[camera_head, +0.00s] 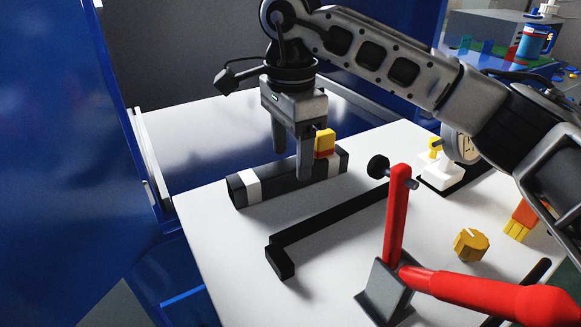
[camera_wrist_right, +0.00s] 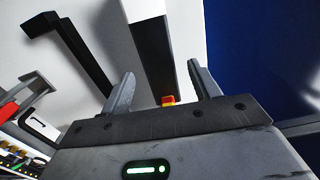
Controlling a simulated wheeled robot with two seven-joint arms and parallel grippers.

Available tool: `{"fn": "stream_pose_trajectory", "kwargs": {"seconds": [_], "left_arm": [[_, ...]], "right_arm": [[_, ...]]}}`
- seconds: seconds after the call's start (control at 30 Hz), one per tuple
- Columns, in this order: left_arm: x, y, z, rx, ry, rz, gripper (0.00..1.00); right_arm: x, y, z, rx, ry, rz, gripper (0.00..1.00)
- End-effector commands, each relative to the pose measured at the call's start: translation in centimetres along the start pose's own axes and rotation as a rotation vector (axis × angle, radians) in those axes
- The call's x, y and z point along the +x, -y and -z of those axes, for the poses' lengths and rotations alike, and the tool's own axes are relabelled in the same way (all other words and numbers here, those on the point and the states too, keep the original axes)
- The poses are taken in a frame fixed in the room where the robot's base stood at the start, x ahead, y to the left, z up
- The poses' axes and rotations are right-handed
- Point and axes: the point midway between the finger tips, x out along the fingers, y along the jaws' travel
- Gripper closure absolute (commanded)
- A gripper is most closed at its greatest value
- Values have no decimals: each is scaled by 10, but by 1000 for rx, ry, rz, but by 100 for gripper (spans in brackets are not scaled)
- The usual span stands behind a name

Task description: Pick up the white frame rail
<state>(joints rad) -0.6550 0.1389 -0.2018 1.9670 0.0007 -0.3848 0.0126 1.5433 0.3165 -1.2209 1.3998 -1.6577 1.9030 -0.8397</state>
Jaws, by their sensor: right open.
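A long dark rail with white bands (camera_head: 290,176) lies on the white table, beneath my right gripper. It is mostly black rather than white. My right gripper (camera_head: 291,162) is open and points down, with its fingertips at the rail in the picture. One finger shows beyond the rail and one in front of it; contact cannot be told. In the right wrist view the rail (camera_wrist_right: 152,48) runs between the two spread fingers (camera_wrist_right: 162,84). A small yellow and red block (camera_head: 325,143) shows beside the near finger. My left gripper is out of view.
A black L-shaped bar (camera_head: 330,218) lies in front of the rail. A red-handled clamp (camera_head: 396,215) stands nearer. A yellow knob (camera_head: 470,244) and a dial gauge (camera_head: 461,146) are to the right. Blue panels (camera_head: 55,150) stand left.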

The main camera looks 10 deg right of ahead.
Motion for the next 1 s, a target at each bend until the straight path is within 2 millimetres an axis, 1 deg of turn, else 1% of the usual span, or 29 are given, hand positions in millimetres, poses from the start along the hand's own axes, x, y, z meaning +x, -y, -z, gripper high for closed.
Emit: {"fn": "stream_pose_trajectory", "kwargs": {"seconds": [0.03,0.13,0.37,0.47,0.5,0.6,0.87,1.0], "left_arm": [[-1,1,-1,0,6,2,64],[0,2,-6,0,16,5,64],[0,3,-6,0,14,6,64],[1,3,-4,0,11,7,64],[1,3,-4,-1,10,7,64],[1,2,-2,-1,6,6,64],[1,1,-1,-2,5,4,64],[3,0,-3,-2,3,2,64]], "right_arm": [[6,0,0,-1,-1,-2,38],[13,0,0,-1,0,1,38],[15,0,0,-1,-1,2,38],[15,0,0,-1,-1,2,63],[15,0,0,-1,-1,2,74],[14,0,0,-1,-1,1,100],[12,0,0,-1,0,4,100],[8,1,0,-1,0,6,100]]}}
